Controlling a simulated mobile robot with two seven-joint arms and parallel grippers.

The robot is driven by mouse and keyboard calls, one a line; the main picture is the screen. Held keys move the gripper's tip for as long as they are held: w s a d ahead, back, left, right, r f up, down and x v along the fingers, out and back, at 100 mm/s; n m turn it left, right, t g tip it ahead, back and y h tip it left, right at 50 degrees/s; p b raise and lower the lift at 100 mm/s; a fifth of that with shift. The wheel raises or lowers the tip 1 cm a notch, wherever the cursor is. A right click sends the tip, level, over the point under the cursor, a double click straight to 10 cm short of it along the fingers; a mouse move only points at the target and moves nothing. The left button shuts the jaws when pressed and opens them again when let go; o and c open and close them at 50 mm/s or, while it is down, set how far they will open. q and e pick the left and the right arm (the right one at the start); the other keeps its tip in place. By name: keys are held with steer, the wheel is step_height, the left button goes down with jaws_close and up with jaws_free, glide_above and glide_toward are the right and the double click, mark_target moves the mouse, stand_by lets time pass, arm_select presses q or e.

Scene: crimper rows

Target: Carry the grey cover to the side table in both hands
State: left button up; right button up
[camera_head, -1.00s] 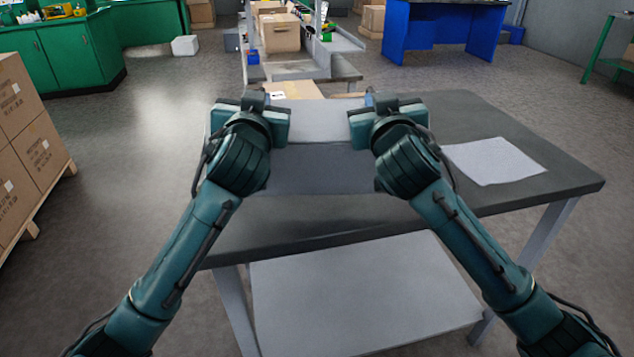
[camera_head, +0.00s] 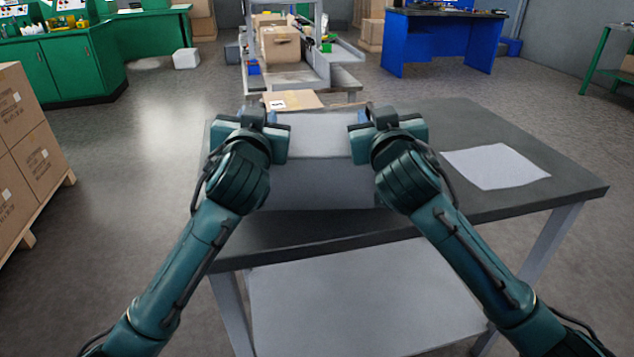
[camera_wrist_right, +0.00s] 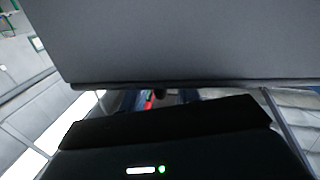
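The grey cover (camera_head: 318,143), a box-like piece with a pale top and a darker front face, is level between my two grippers above the dark grey table (camera_head: 480,125). I cannot tell whether its underside touches the table. My left gripper (camera_head: 276,128) is at its left side and my right gripper (camera_head: 356,127) at its right side. The fingertips are mostly hidden, but the cover moves along with both grippers. In the right wrist view the cover's grey face (camera_wrist_right: 190,40) fills the top, close to the gripper's dark body.
A white sheet (camera_head: 495,166) lies on the table's right part. A conveyor with a carton (camera_head: 281,44) stands farther back. Stacked cartons (camera_head: 30,150) stand on a pallet at left. The floor to the left is clear.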

steer(key=shift+s, duration=0.2)
arm_select(q)
steer(key=s, duration=1.1)
steer(key=shift+s+d, duration=0.2)
steer(key=shift+d, duration=0.1)
arm_select(e)
steer(key=s, duration=1.1)
steer(key=shift+s+d, duration=0.3)
